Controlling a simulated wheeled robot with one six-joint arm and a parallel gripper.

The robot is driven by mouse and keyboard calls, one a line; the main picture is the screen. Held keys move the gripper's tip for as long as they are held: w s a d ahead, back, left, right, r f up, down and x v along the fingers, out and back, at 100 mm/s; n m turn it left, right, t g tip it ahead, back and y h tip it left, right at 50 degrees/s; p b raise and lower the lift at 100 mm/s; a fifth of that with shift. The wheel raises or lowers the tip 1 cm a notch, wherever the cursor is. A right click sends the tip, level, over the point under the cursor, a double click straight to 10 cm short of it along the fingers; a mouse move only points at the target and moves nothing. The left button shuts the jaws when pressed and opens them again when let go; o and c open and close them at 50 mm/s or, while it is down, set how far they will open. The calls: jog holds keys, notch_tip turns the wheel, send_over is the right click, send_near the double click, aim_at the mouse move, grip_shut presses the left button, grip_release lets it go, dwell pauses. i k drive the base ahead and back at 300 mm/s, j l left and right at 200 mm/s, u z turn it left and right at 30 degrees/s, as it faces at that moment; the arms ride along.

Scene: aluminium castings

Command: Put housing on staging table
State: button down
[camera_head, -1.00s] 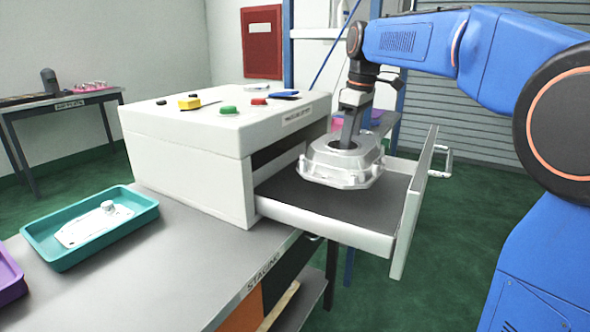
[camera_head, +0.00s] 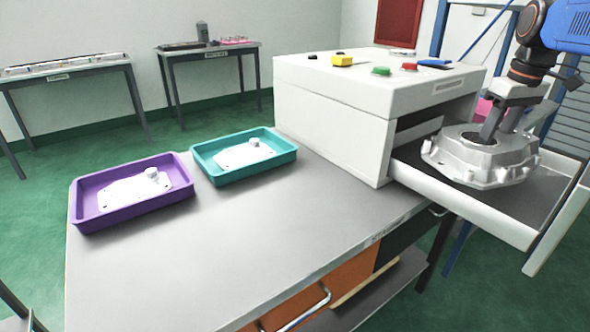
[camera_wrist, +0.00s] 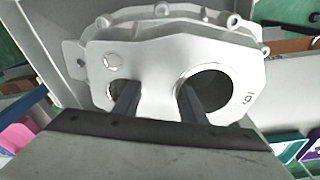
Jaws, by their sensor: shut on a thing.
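The housing (camera_head: 468,160) is a silver-grey casting with a round opening. It is at the open drawer (camera_head: 465,205) of the white cabinet; I cannot tell whether it touches the drawer floor. My gripper (camera_head: 490,132) is shut on the housing from above. In the wrist view the housing (camera_wrist: 160,65) fills the middle, with my gripper's two fingers (camera_wrist: 158,92) at its openings; the mark "16" shows upside down on its face. The staging table (camera_head: 240,235) is grey, with a broad bare top left of the cabinet.
A purple tray (camera_head: 88,220) and a teal tray (camera_head: 222,178), each holding a pale plate-like part, sit on the table's left and back. The white cabinet (camera_head: 335,125) stands at its back right. The table's middle and front are clear.

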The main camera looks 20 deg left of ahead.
aim_at(246, 235)
jog(key=k+j, duration=0.25)
jog(key=j, duration=0.15)
jog(key=k+j+u, duration=0.15)
jog(key=k+j, duration=0.35)
jog(key=j, duration=0.25)
jog(key=k+j+u, duration=0.1)
jog(key=k+j, duration=0.15)
jog(key=j, duration=0.15)
jog(key=i+l+u, duration=0.1)
jog(key=l+u, duration=0.25)
